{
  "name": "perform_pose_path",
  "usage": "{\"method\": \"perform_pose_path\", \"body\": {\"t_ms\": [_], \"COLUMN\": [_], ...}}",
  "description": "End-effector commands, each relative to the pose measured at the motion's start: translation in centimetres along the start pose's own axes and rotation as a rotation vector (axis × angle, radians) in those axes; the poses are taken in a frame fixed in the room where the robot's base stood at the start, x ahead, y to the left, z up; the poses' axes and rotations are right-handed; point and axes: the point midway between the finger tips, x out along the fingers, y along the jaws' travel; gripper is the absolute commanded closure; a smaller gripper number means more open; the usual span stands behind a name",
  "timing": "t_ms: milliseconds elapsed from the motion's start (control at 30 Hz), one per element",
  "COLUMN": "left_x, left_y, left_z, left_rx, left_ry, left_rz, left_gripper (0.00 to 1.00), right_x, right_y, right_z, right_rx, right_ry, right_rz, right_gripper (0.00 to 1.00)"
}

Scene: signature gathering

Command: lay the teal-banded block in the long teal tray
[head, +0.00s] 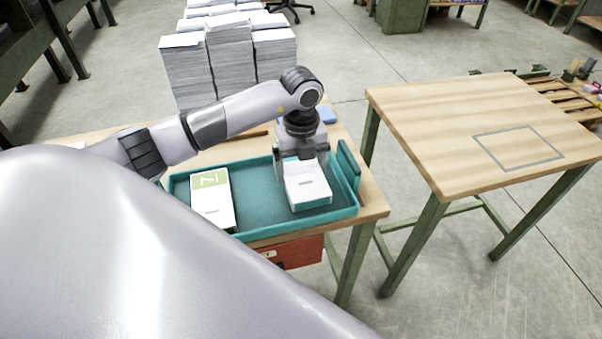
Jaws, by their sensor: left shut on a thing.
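The long teal tray (262,226) lies on the wooden table at the centre. My left gripper (306,172) points down over the right part of the tray. It is shut on the teal-banded block (308,187), a white block with a teal strip low on its near side. The block is over or in the tray's right part; I cannot tell whether it touches the tray floor. The gripper hides the block's far end. My right gripper is not in view.
A white block with a green label (212,202) lies in the tray's left part. Tall paper stacks (228,60) stand behind the table. A second wooden table (450,120) with a grey outlined rectangle (518,147) stands to the right, across a gap. My own pale body covers the lower left.

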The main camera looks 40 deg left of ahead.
Motion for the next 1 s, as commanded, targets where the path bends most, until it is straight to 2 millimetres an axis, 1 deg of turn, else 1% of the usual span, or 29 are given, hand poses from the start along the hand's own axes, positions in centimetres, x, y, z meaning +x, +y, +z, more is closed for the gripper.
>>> {"method": "perform_pose_path", "body": {"t_ms": [33, 100, 167, 400, 533, 567, 833, 933, 1000], "left_x": [1.0, 2.0, 2.5, 2.6, 3.0, 3.0, 2.8, 2.1, 1.1], "left_y": [0.0, 0.0, 0.0, 0.0, 0.0, 0.0, 0.0, 0.0, -0.1], "left_z": [-0.1, -0.1, 0.0, 0.0, 0.0, 0.0, 0.0, 0.0, 0.1], "left_rx": [0.000, -0.001, -0.001, 0.000, 0.000, 0.000, -0.001, 0.000, 0.001], "left_ry": [0.004, 0.003, 0.002, 0.000, 0.000, 0.001, 0.001, -0.001, -0.002], "left_rz": [0.003, 0.002, 0.001, 0.000, 0.000, 0.001, 0.001, 0.000, -0.002], "left_gripper": [0.56, 0.56, 0.56, 0.56, 0.56, 0.00, 0.00, 0.00, 0.00], "right_x": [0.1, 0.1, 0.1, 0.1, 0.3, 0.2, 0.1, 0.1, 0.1], "right_y": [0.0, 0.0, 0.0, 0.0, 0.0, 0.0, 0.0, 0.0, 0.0], "right_z": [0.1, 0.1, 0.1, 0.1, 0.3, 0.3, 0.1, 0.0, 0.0], "right_rx": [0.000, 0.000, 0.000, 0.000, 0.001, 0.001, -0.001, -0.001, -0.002], "right_ry": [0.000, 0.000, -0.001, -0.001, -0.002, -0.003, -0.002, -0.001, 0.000], "right_rz": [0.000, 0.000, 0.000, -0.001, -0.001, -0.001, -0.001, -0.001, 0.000], "right_gripper": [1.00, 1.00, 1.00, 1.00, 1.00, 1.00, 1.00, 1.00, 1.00]}}
